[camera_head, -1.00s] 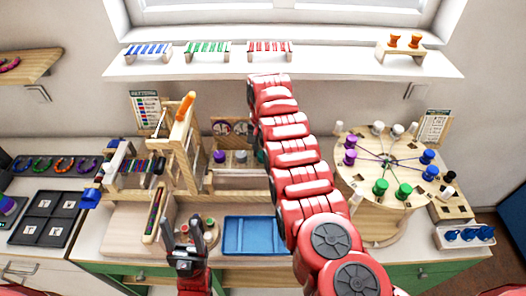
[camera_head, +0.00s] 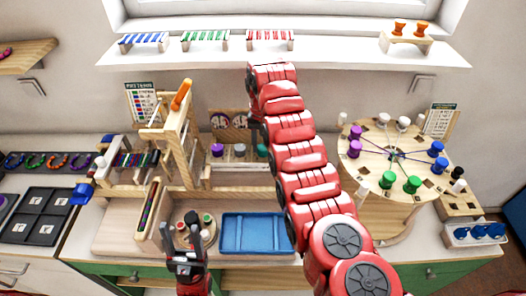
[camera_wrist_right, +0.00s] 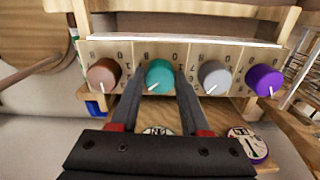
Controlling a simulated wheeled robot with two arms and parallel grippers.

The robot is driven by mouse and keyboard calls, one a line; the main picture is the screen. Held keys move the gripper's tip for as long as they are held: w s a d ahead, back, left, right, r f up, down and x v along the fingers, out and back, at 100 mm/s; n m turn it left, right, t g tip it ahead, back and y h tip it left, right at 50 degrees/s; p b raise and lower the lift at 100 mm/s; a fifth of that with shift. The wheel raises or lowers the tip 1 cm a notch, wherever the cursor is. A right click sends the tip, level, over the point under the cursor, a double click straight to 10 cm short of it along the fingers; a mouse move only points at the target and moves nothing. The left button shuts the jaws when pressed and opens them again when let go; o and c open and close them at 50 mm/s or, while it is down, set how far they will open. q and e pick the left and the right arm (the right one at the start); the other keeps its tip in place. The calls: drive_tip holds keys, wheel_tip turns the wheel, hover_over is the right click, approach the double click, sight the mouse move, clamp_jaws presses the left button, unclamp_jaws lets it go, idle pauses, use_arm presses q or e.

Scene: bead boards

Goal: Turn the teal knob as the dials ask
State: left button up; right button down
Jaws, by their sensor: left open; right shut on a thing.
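The teal knob (camera_wrist_right: 159,76) sits on a wooden panel (camera_wrist_right: 138,53) marked with numbers in the right wrist view. Its white pointer aims down and left. My right gripper (camera_wrist_right: 159,80) has one finger on each side of the knob and is shut on it. In the head view the teal knob (camera_head: 262,150) shows beside my right arm, which covers part of the panel. My left gripper (camera_head: 184,236) is open and empty at the front of the bench.
Beside the teal knob are brown (camera_wrist_right: 103,74), grey (camera_wrist_right: 214,77) and purple (camera_wrist_right: 264,80) knobs. A blue tray (camera_head: 229,247) lies in front. A round board (camera_head: 376,170) with coloured pegs stands right. A wooden frame (camera_head: 177,135) stands left.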

drive_tip(key=shift+w+f+n+b, duration=0.1)
drive_tip(key=shift+n+b, duration=1.2)
drive_tip(key=shift+r, duration=0.2)
drive_tip(key=shift+c, duration=1.9)
unclamp_jaws()
